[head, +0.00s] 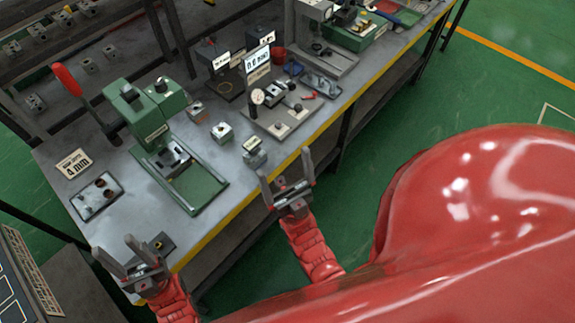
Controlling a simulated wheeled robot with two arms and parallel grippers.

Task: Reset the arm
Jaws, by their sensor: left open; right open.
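My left gripper (116,247) is open and empty, at the front left corner of the workbench (225,205). A small dark plate with a yellowish dot (158,243) lies just beyond it. My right gripper (285,166) is open and empty, at the bench's yellow front edge. Small metal valve blocks stand on the bench: one (222,133) near the middle, one (195,112) behind it, and one (254,154) near the front edge, close to my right gripper. I see no block between either gripper's fingers.
A green press (150,112) with a red-handled lever stands on the bench's left part. A dial gauge stand (258,97) is right of the middle. A tray (97,196) lies far left. A shelf with more blocks (35,103) is behind. Green floor (500,85) is clear at right.

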